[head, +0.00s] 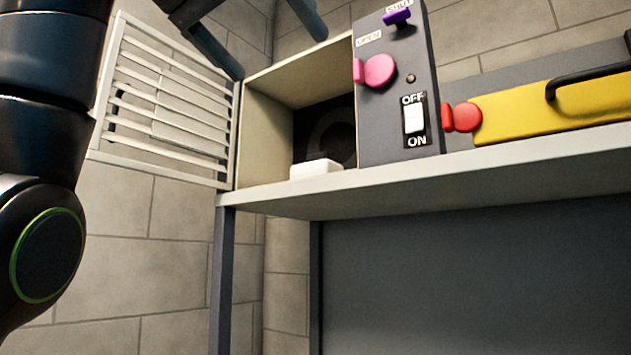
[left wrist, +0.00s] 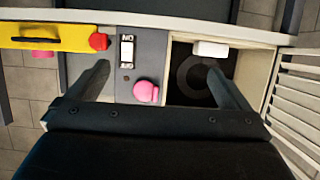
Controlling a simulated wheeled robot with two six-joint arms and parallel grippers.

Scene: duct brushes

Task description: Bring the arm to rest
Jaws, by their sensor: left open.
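My left gripper (head: 280,56) is at the top of the head view, in front of the open duct box (head: 265,140). In the left wrist view the left gripper (left wrist: 158,68) has its two fingers wide apart with nothing between them. My left arm (head: 40,130) comes in along the left edge of the head view. My right gripper is in neither view.
The grey panel (head: 400,145) carries a pink knob (head: 380,70), a purple handle (head: 397,17) by the SHUT label and an OFF/ON switch (head: 414,118). A white block (head: 315,169) sits at the opening. A slatted grille (head: 165,115) stands left; a yellow piece (head: 520,112) lies right.

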